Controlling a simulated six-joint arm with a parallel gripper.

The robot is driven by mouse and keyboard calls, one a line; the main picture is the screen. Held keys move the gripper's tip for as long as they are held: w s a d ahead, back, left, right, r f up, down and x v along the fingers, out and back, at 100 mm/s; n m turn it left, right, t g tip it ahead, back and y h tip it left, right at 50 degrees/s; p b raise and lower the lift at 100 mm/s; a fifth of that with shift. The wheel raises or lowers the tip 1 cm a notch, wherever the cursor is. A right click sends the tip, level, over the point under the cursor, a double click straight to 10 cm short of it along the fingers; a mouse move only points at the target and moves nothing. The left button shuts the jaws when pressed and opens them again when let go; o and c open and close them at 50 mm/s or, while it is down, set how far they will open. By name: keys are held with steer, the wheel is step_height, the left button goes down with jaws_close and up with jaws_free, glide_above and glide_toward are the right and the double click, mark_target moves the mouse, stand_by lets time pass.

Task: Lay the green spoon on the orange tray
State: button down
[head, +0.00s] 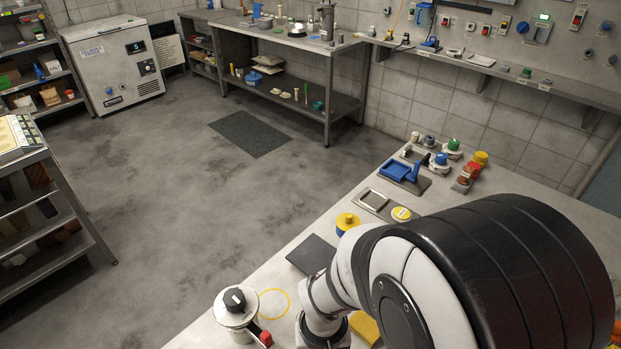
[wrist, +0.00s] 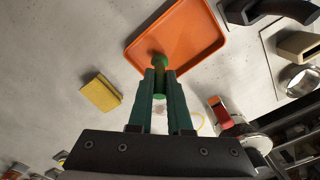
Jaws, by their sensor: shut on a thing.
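In the wrist view my gripper (wrist: 161,80) has dark green fingers shut on the green spoon (wrist: 158,64). The spoon is seen nearly end-on, so its length and bowl are hard to make out; part of it shows below between the fingers. The orange tray (wrist: 190,36) is a flat rimmed tray at the top of the wrist view. The spoon's far end overlaps the tray's near part in the picture; I cannot tell whether they touch. In the head view my arm hides the gripper and the spoon, and I cannot make out the tray.
A yellow sponge-like block (wrist: 101,92) lies left of the tray. A metal pot with a red handle (wrist: 225,118) stands at right; the soup warmer (head: 236,306) shows in the head view. Dark-handled items (wrist: 265,10) lie right of the tray. Bare counter lies left of the tray.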

steer(key=c, duration=0.8)
jaws_free()
steer(key=shift+c, duration=0.2)
